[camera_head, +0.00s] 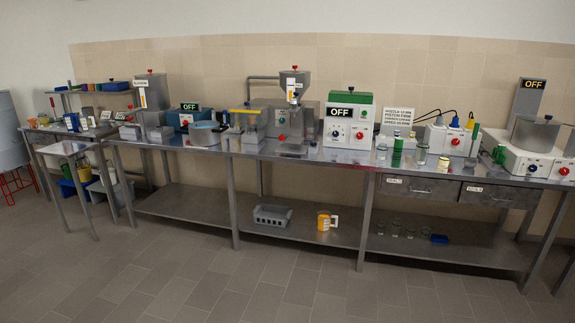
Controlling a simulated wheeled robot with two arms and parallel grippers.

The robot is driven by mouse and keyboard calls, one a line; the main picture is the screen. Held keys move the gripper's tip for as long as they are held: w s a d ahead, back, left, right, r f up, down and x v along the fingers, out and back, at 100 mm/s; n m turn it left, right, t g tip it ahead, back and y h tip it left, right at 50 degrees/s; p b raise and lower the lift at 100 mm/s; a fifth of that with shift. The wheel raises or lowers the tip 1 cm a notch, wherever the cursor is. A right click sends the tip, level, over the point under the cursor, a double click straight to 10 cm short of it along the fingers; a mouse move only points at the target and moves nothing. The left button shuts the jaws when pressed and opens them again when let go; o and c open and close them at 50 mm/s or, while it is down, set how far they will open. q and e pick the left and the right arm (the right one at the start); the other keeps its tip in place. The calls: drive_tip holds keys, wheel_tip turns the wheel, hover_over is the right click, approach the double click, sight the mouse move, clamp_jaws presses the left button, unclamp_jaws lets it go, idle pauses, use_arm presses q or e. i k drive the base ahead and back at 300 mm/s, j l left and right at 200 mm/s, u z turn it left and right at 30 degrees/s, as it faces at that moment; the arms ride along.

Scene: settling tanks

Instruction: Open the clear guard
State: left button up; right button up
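A steel bench runs across the view, seen from some distance. Left of its middle is a see-through, box-like cover (250,124) with a yellow strip (245,111) along its top; it looks like the clear guard. It sits beside a grey machine with a hopper (294,88) and a red button. The cover appears down, but it is too small to tell for sure. Neither of my grippers is in view.
The long steel table (330,158) carries several machines, including a green and white unit (348,120) with an OFF display and a blue unit (187,116). A grey basket (272,215) and a yellow jug (326,221) stand on the lower shelf. The tiled floor in front is clear.

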sight(251, 112)
drive_tip(key=i, duration=2.4)
